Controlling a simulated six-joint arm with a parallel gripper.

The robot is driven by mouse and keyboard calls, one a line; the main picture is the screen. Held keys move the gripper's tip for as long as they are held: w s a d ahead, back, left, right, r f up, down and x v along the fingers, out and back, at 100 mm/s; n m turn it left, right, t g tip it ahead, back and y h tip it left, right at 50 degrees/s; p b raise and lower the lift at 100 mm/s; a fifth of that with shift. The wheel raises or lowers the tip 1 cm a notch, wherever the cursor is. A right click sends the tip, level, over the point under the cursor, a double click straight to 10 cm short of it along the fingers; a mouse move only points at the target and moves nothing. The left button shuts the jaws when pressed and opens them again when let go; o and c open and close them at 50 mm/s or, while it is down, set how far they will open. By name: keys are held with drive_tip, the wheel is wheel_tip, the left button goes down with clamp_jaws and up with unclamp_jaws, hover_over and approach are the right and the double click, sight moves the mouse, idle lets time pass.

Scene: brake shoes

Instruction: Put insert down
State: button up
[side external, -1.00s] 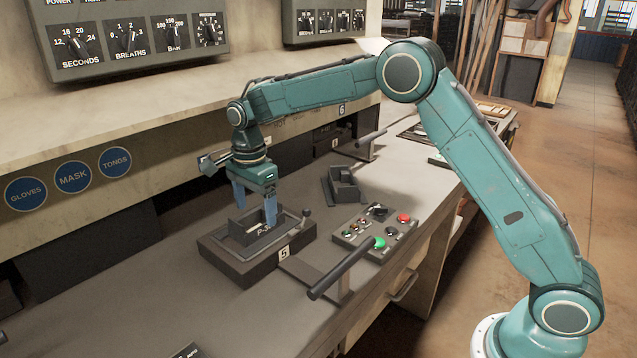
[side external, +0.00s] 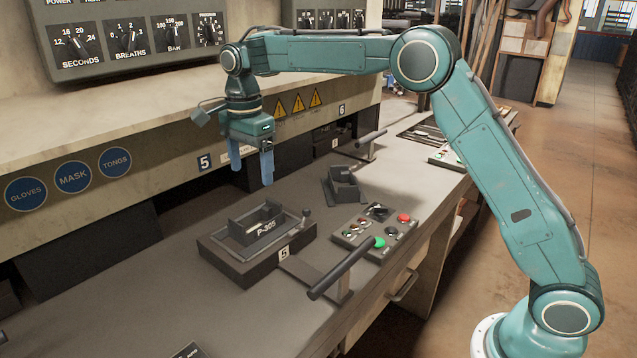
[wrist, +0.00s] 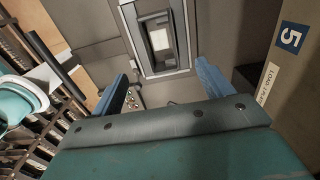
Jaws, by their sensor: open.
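The insert (side external: 262,228), a dark grey open box-shaped piece marked P-305, sits in the dark base fixture (side external: 240,268) labelled 5 on the bench. It also shows at the top of the wrist view (wrist: 158,40), seen from above with a pale opening. My gripper (side external: 253,178) hangs above the insert with its blue fingers pointing down. The fingers are apart with nothing between them, and clear space separates them from the insert. In the wrist view the two blue fingertips (wrist: 161,72) are spread wide.
A control box (side external: 375,230) with red and green buttons stands right of the fixture. A long lever handle (side external: 340,270) projects at the front. A second dark holder (side external: 345,187) lies behind. The bench's left front is mostly clear.

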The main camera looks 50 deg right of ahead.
idle(0.4)
drive_tip(key=s+d+r+n+t, duration=0.1)
drive_tip(key=s+d+r+n, duration=0.1)
drive_tip(key=s+r+n, duration=0.45)
drive_tip(key=s+d+r+n+t, duration=0.2)
drive_tip(key=s+d+r, duration=0.1)
drive_tip(key=s, duration=0.7)
drive_tip(key=s+d+f+n+t, duration=0.1)
drive_tip(key=s+f+n, duration=0.2)
drive_tip(key=s, duration=0.7)
drive_tip(key=s+d+f+n+t, duration=0.1)
drive_tip(key=s+f+n, duration=0.2)
drive_tip(key=s+n, duration=0.3)
drive_tip(key=s, duration=0.4)
drive_tip(key=shift+s+d+f+t, duration=0.15)
drive_tip(key=shift+s+d+t, duration=0.1)
drive_tip(key=shift+s+t, duration=0.1)
drive_tip(key=shift+n, duration=0.25)
